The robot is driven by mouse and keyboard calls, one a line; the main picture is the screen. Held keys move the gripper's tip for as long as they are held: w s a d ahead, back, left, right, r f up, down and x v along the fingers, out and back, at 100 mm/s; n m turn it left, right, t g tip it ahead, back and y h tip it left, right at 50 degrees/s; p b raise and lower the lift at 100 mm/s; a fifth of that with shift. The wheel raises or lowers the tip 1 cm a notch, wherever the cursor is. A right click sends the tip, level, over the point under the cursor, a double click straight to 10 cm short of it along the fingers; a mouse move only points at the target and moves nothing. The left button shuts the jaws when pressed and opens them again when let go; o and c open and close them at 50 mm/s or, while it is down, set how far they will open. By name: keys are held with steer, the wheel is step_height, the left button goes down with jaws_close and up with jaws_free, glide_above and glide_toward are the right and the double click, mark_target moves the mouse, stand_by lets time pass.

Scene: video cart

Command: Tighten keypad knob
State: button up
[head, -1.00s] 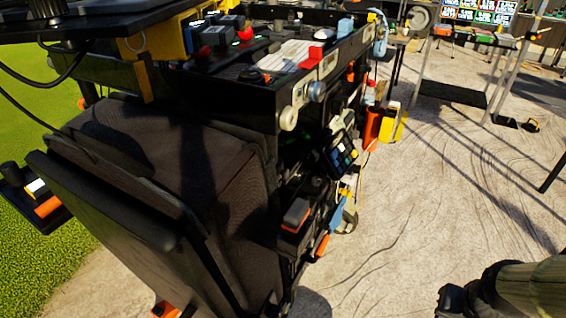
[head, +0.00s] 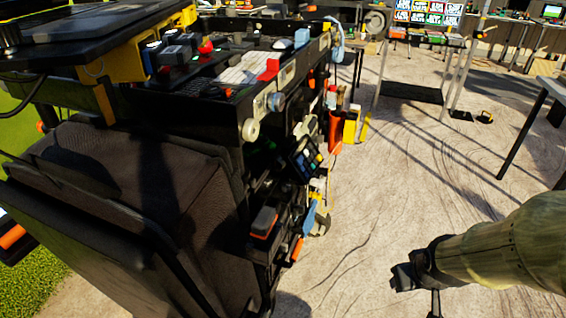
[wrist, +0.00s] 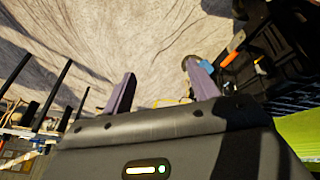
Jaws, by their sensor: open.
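A small dark keypad (head: 305,159) with coloured buttons is mounted, tilted, on the right side of the video cart (head: 140,117). Its knob is too small to make out in the head view. My gripper (head: 401,279) is at the lower right of the head view, apart from the cart, to the right of and below the keypad in the picture. The wrist view shows my gripper (wrist: 163,86) open, with nothing between its two fingers. The keypad cannot be made out there.
Round pale knobs (head: 250,130) stick out of the cart's side. An orange container (head: 335,132) and yellow items stand beyond the keypad. A table (head: 552,91) is at the right. Pale ground between cart and gripper is clear.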

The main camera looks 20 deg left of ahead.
mark_target(282, 166)
steer(key=w+a+r+n+t+y+p, duration=0.45)
steer(key=w+a+r+n, duration=0.4)
steer(key=n, duration=0.45)
steer(key=s+a+r+n+g+y+p, duration=0.1)
steer(key=s+a+r+n+y+p, duration=0.1)
steer(key=a+r+n+y, duration=0.6)
steer(key=a+n, duration=0.2)
steer(key=n, duration=0.3)
steer(key=shift+a+n, duration=0.3)
steer(key=shift+a, duration=0.05)
steer(key=b+x, duration=0.2)
steer(key=x, duration=1.4)
steer(key=shift+w+a+f, duration=0.2)
steer(key=shift+f, duration=0.05)
steer(key=shift+a, duration=0.35)
